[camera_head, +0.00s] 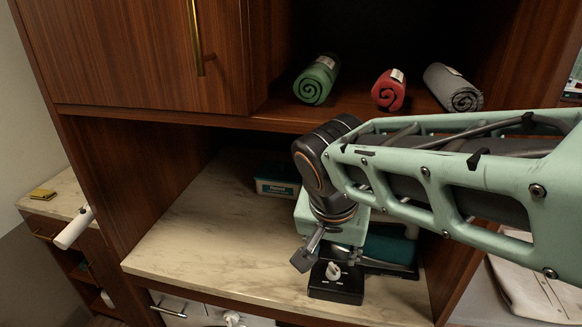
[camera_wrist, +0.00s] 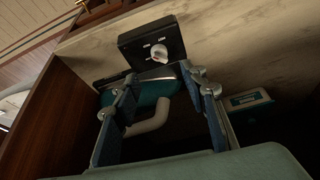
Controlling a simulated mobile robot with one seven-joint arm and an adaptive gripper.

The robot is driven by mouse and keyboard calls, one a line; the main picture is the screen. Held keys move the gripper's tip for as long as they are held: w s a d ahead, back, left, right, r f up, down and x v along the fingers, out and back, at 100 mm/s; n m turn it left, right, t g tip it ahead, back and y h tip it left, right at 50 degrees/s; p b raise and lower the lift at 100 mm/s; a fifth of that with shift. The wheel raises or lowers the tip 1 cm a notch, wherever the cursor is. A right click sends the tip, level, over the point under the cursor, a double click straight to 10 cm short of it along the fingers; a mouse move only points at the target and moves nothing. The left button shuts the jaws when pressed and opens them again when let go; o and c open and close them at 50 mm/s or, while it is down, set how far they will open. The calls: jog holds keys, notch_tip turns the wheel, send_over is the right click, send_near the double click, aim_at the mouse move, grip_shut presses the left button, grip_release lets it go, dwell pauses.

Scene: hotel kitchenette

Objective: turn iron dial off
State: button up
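The iron dial is a white knob (camera_head: 333,271) on a small black box (camera_head: 336,290) near the front edge of the counter. In the wrist view the knob (camera_wrist: 159,52) shows on the face of the box (camera_wrist: 128,46), with small white marks around it. My gripper (camera_head: 307,258) is just left of the knob in the head view. In the wrist view my gripper (camera_wrist: 164,77) is open and empty, its fingers wide apart. The knob lies beyond the fingertips, closer to the right one. A teal iron (camera_head: 388,246) is behind the box, partly hidden by my arm; its pale handle (camera_wrist: 152,118) shows between the fingers.
The marble counter (camera_head: 205,240) is bare to the left. A teal and white box (camera_head: 277,188) stands at the back. A green roll (camera_head: 316,80), a red roll (camera_head: 389,91) and a grey roll (camera_head: 453,88) lie on the shelf above. A wooden wall stands left.

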aim_at(334, 270)
jog(key=x, duration=1)
jog(key=shift+d+f, duration=0.1)
jog(key=shift+f, duration=0.25)
grip_shut()
